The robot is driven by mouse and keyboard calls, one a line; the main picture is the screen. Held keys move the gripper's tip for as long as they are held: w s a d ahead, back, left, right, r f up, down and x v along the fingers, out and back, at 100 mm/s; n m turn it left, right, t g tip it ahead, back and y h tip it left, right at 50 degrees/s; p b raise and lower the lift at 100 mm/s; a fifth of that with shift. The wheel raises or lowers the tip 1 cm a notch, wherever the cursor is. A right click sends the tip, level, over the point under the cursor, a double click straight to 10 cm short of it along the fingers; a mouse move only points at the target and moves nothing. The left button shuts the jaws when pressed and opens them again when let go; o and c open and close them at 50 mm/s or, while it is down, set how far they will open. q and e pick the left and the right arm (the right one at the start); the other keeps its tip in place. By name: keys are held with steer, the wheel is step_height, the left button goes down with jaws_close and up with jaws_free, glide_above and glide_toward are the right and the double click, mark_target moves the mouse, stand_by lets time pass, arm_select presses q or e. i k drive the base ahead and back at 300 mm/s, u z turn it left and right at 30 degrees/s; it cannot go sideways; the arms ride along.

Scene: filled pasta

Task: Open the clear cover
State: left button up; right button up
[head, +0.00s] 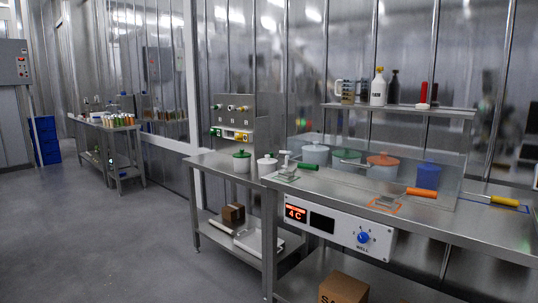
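A clear cover (400,150) appears as a faint transparent panel over the back of the steel counter (480,235). Its edges are hard to make out, and it looks shut. Through it I see lidded pots: a grey one (315,153), a green one (347,157), an orange one (382,163) and a blue one (428,176). Neither of my grippers is in view.
Tools with a green handle (308,167), an orange handle (421,193) and a yellow handle (505,201) lie along the counter. A control panel (336,229) reads 4 C. A side table (222,163) holds small pots. Bottles stand on a shelf (440,109). Floor at left is clear.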

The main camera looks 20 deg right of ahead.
mark_target(343, 160)
steer(key=u, duration=0.05)
steer(key=i, duration=1.45)
steer(key=z, duration=0.4)
